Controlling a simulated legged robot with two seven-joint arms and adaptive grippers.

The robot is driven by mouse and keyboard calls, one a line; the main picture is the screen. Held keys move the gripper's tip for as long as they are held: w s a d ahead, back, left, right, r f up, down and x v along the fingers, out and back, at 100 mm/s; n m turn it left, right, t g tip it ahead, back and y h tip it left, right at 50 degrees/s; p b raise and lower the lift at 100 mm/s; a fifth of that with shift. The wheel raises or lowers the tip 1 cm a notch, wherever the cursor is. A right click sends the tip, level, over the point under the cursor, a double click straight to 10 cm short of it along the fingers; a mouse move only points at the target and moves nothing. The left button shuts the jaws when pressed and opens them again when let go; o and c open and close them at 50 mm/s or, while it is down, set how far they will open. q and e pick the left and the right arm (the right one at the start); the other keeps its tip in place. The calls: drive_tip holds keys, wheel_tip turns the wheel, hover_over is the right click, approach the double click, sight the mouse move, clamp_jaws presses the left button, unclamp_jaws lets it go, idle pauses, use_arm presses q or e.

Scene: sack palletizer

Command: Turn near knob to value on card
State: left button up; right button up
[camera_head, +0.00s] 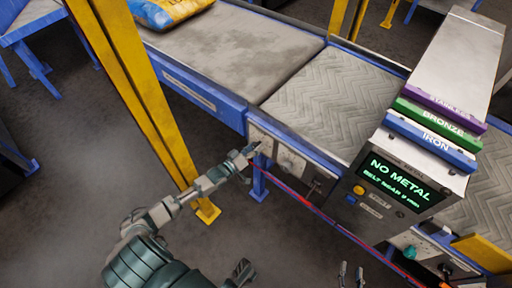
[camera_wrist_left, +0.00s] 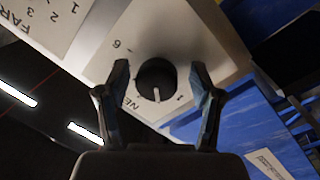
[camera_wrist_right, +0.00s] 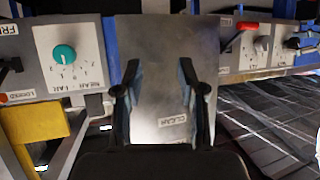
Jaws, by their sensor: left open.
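The near knob (camera_wrist_left: 156,80) is black and round with a white pointer line. In the left wrist view it sits on a pale plate (camera_wrist_left: 165,30) with a partly hidden "NE" label and digits including 6 and 1. The pointer is toward the bottom of that picture. My left gripper (camera_wrist_left: 160,82) is open, its fingers on either side of the knob; contact is unclear. In the head view my left gripper (camera_head: 252,152) is at the conveyor's side panel. My right gripper (camera_wrist_right: 158,82) is open and empty before a metal panel. I cannot make out a card.
A display box (camera_head: 397,190) reads "NO METAL" with a smaller belt line below. Purple, green and blue labelled bars (camera_head: 435,115) lie above it. A plate marked "FAR" (camera_wrist_left: 45,20) adjoins the near plate. A yellow post (camera_head: 135,85) stands beside my left arm. A teal knob (camera_wrist_right: 64,53) is near my right gripper.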

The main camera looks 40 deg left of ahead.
use_arm(q)
drive_tip(key=c, duration=1.2)
drive_tip(key=shift+o, duration=0.2)
